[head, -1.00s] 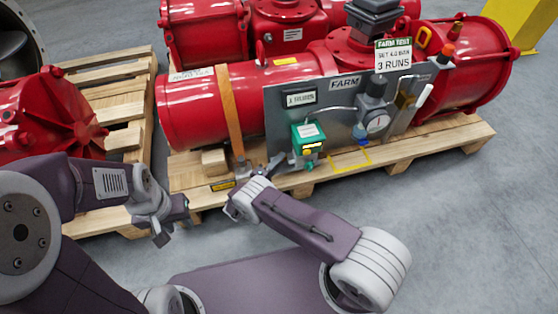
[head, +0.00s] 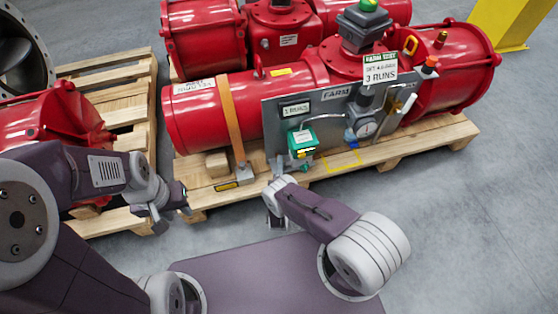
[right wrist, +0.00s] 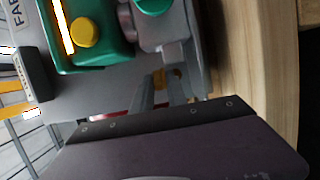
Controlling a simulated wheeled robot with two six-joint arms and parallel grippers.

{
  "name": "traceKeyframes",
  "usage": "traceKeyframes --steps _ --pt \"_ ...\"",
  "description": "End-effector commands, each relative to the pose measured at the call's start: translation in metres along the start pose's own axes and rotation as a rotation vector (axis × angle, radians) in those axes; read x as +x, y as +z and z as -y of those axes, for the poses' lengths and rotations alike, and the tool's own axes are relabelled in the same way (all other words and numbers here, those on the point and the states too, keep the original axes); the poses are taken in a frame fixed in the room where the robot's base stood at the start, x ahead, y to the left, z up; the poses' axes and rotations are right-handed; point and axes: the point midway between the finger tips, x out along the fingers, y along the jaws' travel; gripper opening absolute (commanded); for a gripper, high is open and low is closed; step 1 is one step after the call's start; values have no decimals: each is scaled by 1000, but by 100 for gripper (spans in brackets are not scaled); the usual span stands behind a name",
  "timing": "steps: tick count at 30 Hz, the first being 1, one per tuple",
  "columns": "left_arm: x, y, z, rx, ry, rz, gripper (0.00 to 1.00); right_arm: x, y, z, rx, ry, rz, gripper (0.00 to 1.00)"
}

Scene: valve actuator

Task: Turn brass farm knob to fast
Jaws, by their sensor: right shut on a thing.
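The grey farm panel (head: 330,92) stands upright on the pallet in front of the red actuator. The green box (head: 302,143) is at its lower left; in the right wrist view the box (right wrist: 103,48) shows a yellow button (right wrist: 84,32). My right gripper (right wrist: 167,84) is shut on a small brass piece (right wrist: 179,74), apparently the brass farm knob, below the box. The fingers hide much of it, and its setting cannot be read. In the head view my right gripper (head: 279,166) reaches the panel's lower left. My left gripper (head: 174,212) is open and empty, left of the pallet's front corner.
The red actuator (head: 200,115) lies on the wooden pallet (head: 400,150), held by an orange strap (head: 231,120). Floor to the right is clear.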

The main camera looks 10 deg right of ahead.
Motion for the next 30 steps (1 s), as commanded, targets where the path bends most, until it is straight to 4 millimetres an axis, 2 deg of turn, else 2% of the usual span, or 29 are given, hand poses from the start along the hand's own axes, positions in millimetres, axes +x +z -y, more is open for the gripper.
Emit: traceKeyframes --steps 1,9,22,23,24,25,30 --pt "-5 0 0 0 0 0 36 2 0 -7 3 13 -18 0" --pt "-10 -1 0 0 0 0 36 2 1 -6 4 15 -88 0" --pt "-10 -1 0 0 0 0 36 2 0 -6 3 17 -99 0" --pt "-10 -1 0 0 0 0 36 2 0 -6 4 17 -99 21" --pt "-10 -1 0 0 0 0 36 2 0 -6 3 17 -99 32" --pt "-10 -1 0 0 0 0 36 2 0 -5 3 17 -99 35" --pt "-10 -1 0 0 0 0 36 2 1 -4 2 12 -98 35"
